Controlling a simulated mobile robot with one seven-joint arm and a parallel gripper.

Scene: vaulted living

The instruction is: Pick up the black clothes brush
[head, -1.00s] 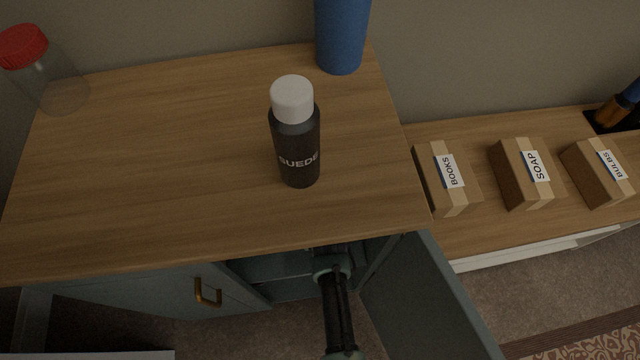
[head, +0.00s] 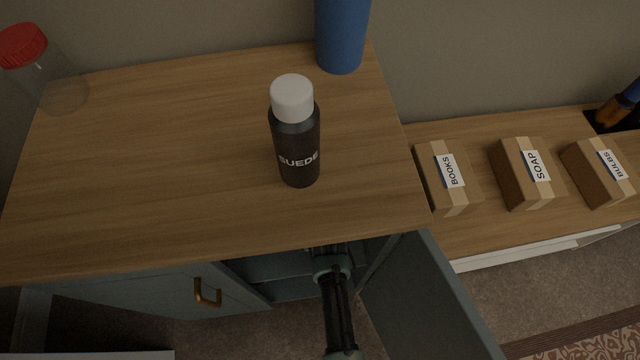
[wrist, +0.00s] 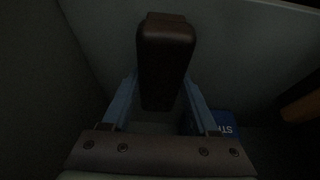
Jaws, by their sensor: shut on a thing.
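The black clothes brush (wrist: 165,58) shows in the wrist view as a dark, rounded, elongated block standing between my fingers. My gripper (wrist: 160,88) is shut on it, with one blue finger along each side. The view is very dark, so the brush's bristles cannot be made out. In the head view my gripper (head: 328,250) reaches into the open cabinet below the wooden top, and the top's edge hides the fingers and the brush.
The cabinet door (head: 415,300) stands open to the right of my arm. A blue item with white letters (wrist: 222,123) lies inside. On the top (head: 150,170) stand a SUEDE bottle (head: 297,140), a blue cylinder (head: 341,35) and a red-lidded jar (head: 60,85).

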